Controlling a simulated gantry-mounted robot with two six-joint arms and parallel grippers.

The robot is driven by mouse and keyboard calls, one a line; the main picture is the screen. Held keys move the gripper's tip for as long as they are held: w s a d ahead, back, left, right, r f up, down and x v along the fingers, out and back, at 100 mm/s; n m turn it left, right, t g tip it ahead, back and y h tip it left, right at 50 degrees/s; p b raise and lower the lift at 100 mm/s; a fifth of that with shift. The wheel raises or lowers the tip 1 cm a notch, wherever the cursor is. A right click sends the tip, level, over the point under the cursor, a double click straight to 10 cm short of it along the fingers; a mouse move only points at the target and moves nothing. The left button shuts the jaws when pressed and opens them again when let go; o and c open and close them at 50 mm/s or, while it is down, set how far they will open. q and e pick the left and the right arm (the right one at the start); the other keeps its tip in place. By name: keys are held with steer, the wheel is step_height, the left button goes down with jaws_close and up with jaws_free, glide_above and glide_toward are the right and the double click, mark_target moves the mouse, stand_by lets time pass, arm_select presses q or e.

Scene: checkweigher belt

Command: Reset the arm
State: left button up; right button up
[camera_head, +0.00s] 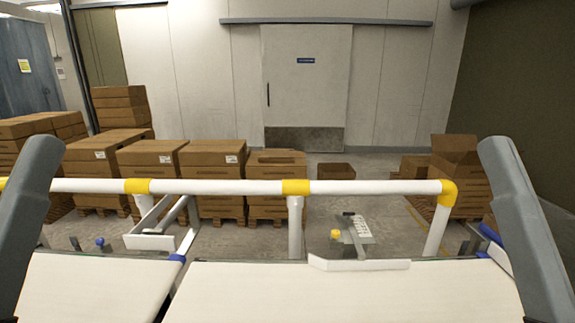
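My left arm shows as a grey link (30,215) at the left edge, rising from the lower left to a rounded top end. My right arm shows as a similar grey link (525,225) at the right edge, leaning the opposite way. Both stand in front of the belts and the rail, roughly mirrored. No gripper or fingers of either arm show in the view, so I see nothing held.
Two pale conveyor belts, left (85,290) and right (340,290), lie in front, empty where visible. A white rail (220,187) with yellow joints crosses behind them. Stacked cartons (215,165) on pallets stand beyond it. A closed door (307,85) is at the back.

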step_height(320, 180, up, 38)
steer(key=m+p, duration=0.2)
steer(key=p, duration=3.6)
step_height(320, 180, down, 34)
steer(key=b, duration=3.3)
steer(key=shift+d+r, duration=0.15)
steer(key=shift+d, duration=0.1)
